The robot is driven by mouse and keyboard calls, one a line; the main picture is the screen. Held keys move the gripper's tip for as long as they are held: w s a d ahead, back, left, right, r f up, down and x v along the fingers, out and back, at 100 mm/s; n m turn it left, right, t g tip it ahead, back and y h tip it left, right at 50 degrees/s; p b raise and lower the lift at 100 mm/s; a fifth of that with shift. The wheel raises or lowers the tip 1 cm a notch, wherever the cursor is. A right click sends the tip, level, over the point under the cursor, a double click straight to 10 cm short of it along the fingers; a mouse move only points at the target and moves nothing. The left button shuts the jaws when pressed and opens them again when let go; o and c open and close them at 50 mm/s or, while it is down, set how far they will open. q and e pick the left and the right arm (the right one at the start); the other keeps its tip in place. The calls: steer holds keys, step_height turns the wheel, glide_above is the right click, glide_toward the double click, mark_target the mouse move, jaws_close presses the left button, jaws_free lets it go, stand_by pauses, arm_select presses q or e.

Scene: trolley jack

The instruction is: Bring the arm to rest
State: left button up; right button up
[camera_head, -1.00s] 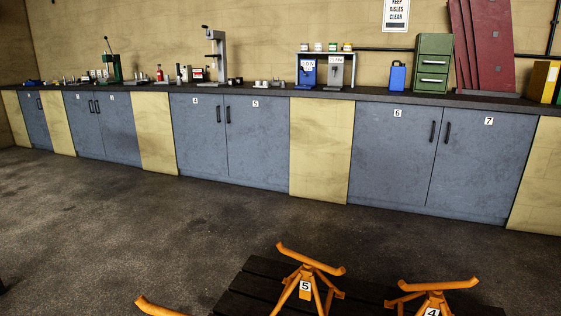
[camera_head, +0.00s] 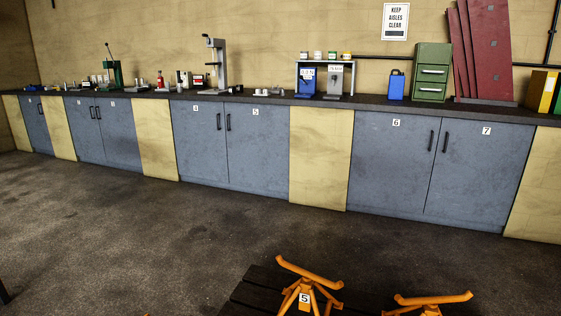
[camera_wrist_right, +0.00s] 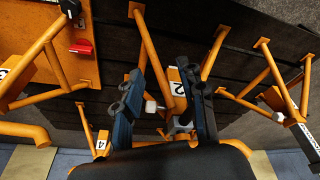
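My right gripper (camera_wrist_right: 163,100) shows in the right wrist view, its two dark blue fingers apart. An orange stand with a label 2 (camera_wrist_right: 181,88) shows between and beyond the fingers; I cannot tell whether they touch it. My left gripper is in neither view, and the head view shows neither arm clearly. In the head view, an orange stand marked 5 (camera_head: 307,286) stands on a dark slatted platform (camera_head: 254,290) at the bottom. Another orange stand (camera_head: 430,302) is cut off by the bottom edge.
More orange stands surround the gripper in the right wrist view, including one marked 4 (camera_wrist_right: 102,140). Grey cabinets (camera_head: 390,160) under a dark worktop (camera_head: 275,100) line the wall. The floor (camera_head: 130,230) before them is clear.

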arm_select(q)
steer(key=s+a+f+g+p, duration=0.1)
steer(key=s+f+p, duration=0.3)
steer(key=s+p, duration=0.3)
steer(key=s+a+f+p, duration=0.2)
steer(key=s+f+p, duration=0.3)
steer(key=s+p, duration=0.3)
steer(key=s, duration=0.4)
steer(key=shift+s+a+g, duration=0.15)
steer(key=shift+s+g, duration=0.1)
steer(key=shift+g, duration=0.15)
arm_select(e)
steer(key=s+d+f+g, duration=0.1)
steer(key=s+f, duration=0.3)
steer(key=s, duration=0.5)
steer(key=s+d+f, duration=0.2)
steer(key=s+f, duration=0.3)
steer(key=s, duration=0.5)
steer(key=shift+s+d+g, duration=0.15)
steer(key=shift+s+g, duration=0.15)
steer(key=shift+g, duration=0.1)
